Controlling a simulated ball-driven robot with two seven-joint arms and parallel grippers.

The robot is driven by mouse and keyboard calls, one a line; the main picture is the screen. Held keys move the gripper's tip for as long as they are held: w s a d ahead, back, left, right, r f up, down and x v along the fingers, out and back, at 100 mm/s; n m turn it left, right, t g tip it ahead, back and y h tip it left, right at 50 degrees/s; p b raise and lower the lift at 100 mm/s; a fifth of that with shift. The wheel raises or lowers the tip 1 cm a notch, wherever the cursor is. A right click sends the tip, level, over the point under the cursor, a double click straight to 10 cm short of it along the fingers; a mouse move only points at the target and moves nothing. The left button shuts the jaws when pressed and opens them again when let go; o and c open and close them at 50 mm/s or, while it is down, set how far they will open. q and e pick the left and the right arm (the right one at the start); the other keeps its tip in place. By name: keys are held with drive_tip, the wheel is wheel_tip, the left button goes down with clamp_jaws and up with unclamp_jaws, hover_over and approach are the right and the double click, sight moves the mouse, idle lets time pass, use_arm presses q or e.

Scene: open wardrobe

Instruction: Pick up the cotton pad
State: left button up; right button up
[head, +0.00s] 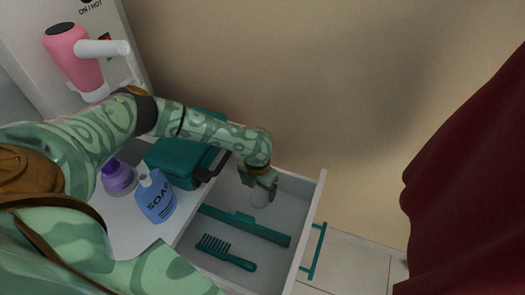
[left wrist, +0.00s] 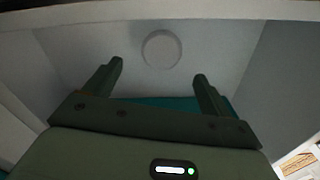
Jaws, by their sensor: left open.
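The cotton pad (left wrist: 161,49) is a round white disc on the white floor of the open drawer (head: 316,212). In the left wrist view it lies beyond the fingertips, roughly between their lines. In the head view the pad (head: 259,199) shows faintly just below my left gripper (head: 262,187), partly covered by it. My left gripper reaches down into the far part of the drawer. In the left wrist view my left gripper (left wrist: 158,72) has its two fingers wide apart with nothing between them. My right gripper is not in view.
The drawer also holds a teal bar (head: 243,225) and a teal comb (head: 226,252). A teal case (head: 176,162), a blue soap bottle (head: 156,198) and a purple bottle (head: 117,177) stand beside it. A pink hair dryer (head: 76,57) hangs behind. A red curtain (head: 470,190) hangs right.

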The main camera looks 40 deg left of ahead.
sight(258, 199)
use_arm(q)
drive_tip(key=shift+f, duration=0.55)
wheel_tip(258, 199, down, 5)
drive_tip(key=b, duration=0.4)
drive_tip(key=shift+s+f, duration=0.1)
drive_tip(key=shift+f, duration=0.05)
drive_tip(key=shift+r, duration=0.25)
drive_tip(key=c, duration=1)
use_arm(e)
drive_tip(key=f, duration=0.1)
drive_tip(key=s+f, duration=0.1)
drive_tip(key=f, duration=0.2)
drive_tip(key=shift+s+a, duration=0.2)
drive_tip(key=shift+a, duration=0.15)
